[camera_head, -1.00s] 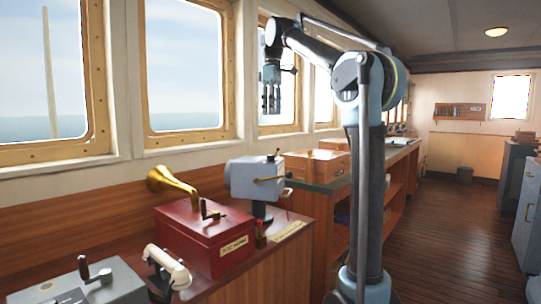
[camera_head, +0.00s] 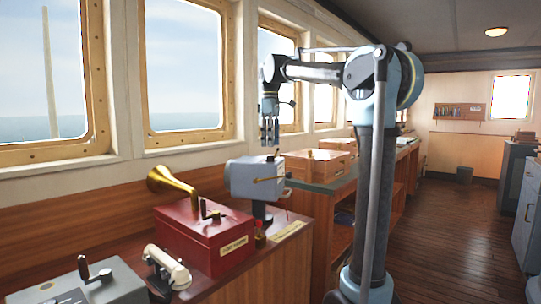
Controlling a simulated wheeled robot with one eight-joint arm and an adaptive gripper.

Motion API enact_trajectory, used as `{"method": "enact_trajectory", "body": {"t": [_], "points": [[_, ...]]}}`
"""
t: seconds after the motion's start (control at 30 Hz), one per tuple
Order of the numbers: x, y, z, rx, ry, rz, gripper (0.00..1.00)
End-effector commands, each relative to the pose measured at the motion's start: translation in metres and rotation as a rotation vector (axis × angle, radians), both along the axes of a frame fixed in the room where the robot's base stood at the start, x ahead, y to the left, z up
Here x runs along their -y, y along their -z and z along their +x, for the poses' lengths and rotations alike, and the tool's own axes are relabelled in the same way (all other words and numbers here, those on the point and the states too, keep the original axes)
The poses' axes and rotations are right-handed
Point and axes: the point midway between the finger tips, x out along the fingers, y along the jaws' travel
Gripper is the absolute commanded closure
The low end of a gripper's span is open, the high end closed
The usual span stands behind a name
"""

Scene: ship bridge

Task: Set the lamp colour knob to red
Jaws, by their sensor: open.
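A grey box-shaped lamp (camera_head: 243,181) stands on a dark post at the end of the near wooden counter. I cannot read any colour marking on the knob. My gripper (camera_head: 269,140) points straight down just above the knob, with its fingers open. In this view its fingertips nearly meet the knob; whether they touch it I cannot tell.
A red box (camera_head: 205,240) with a brass horn (camera_head: 172,188) stands left of the lamp. A white handset (camera_head: 166,267) and a grey lever box (camera_head: 100,286) are nearer. Wooden boxes (camera_head: 318,163) sit on the counter behind. Windows line the left wall.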

Motion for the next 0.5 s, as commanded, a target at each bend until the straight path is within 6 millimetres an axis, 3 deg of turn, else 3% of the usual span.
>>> {"method": "enact_trajectory", "body": {"t": [0.2,0.5], "points": [[0.000,0.033,0.000,0.000,0.000,0.000,0.56],[0.000,0.051,0.000,0.000,0.000,0.000,0.56]]}}
